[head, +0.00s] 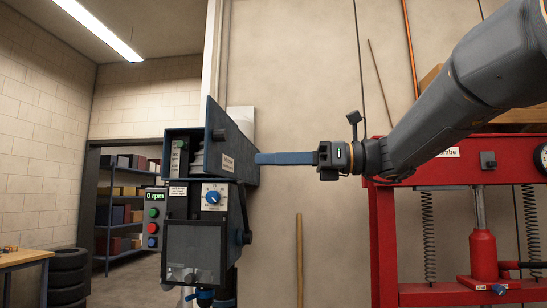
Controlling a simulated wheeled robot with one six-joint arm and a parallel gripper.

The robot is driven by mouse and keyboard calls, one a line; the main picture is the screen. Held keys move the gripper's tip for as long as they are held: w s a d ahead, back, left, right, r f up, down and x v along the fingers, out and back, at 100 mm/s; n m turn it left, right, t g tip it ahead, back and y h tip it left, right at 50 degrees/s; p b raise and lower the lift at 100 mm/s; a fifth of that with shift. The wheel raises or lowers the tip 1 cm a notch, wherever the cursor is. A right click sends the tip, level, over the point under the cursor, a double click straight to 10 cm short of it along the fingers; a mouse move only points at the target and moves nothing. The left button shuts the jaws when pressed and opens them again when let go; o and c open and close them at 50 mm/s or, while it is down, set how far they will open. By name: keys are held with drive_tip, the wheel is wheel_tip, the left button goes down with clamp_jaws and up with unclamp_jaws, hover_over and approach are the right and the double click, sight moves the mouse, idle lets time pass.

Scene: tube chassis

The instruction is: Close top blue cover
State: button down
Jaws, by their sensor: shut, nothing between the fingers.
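The top blue cover (228,145) of the drill press stands raised, roughly upright, along the right side of the machine's head. Its open side shows part of the pulleys (198,155) in the housing to its left. My gripper (262,158) reaches in from the right with its long blue fingers together and nothing between them. The fingertips are at the cover's right, outer face in the picture. I cannot tell whether they touch it. The cover's hinge is hidden.
Below the cover are a speed dial (212,197), a green 0 rpm display (154,196) with buttons, and a clear guard (193,250). A red press (385,240) stands at the right under my arm. Bare wall shows between the machines.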

sight(207, 161)
drive_tip(key=a+p, duration=0.1)
drive_tip(key=a, duration=0.2)
drive_tip(key=a+p, duration=0.1)
drive_tip(key=a, duration=0.2)
drive_tip(key=a+p, duration=0.1)
drive_tip(key=a, duration=0.2)
drive_tip(key=shift+w+a, duration=0.35)
drive_tip(key=shift+a, duration=0.3)
drive_tip(key=shift+a, duration=0.1)
